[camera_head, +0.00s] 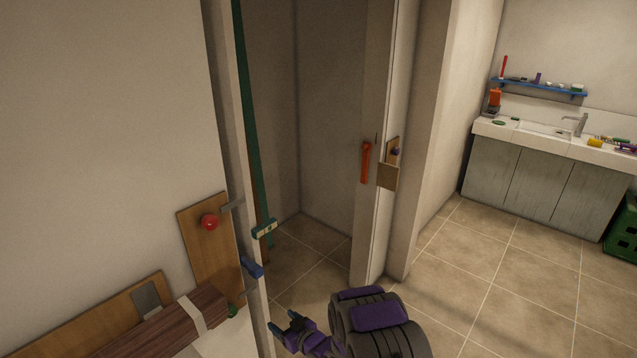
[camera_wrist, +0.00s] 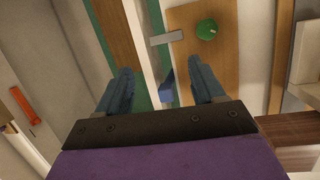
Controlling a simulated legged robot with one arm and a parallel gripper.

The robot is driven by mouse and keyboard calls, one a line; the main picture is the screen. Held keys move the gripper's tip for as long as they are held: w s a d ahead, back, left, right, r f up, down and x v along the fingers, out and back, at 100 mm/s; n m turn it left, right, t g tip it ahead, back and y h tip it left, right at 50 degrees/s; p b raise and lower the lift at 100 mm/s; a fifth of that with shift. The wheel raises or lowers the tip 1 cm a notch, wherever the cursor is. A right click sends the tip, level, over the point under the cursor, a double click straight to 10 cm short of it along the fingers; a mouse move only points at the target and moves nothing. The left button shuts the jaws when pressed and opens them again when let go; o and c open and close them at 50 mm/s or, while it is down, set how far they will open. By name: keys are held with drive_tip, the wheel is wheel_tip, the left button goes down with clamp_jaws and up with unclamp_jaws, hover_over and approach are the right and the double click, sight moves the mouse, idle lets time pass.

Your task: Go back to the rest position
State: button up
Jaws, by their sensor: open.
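My gripper (camera_head: 286,325) is low in the middle of the head view, beside the white door frame post (camera_head: 240,190). Its blue fingers are apart and nothing shows between them in a grip. In the wrist view, my gripper (camera_wrist: 160,82) points at the post, where a small blue part (camera_wrist: 167,88) shows between the fingers at a distance. A wooden board with a red round knob (camera_head: 210,221) stands left of the gripper in the head view. The wrist view shows a wooden board with a green round knob (camera_wrist: 207,29) beyond the right finger.
A doorway opens beyond the post, with an orange handle (camera_head: 366,162) on its right side. A blue handle (camera_head: 252,267) juts near my gripper. Striped wood (camera_head: 165,325) lies lower left. Tiled floor (camera_head: 480,270) is clear at right, before a sink counter (camera_head: 530,170) and green crate (camera_head: 622,238).

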drive_tip(key=d+r+m+g+h, duration=0.2)
drive_tip(key=d+r+h, duration=0.4)
drive_tip(key=d+r, duration=0.5)
drive_tip(key=s+d+r+m+g+h, duration=0.2)
drive_tip(key=s+d+r+h, duration=0.2)
drive_tip(key=s+d+r, duration=0.5)
drive_tip(key=s+d+r+m+g, duration=0.1)
drive_tip(key=s+r+g, duration=0.2)
drive_tip(key=s, duration=1)
drive_tip(key=s+d+r+m+g, duration=0.1)
drive_tip(key=s+r, duration=0.3)
drive_tip(key=s, duration=0.8)
drive_tip(key=s+d+r+m+g, duration=0.2)
drive_tip(key=s+d+r+g, duration=0.1)
drive_tip(key=s, duration=1)
drive_tip(key=shift+s+r+g, duration=0.35)
drive_tip(key=shift+r+g, duration=0.25)
drive_tip(key=shift+g, duration=0.2)
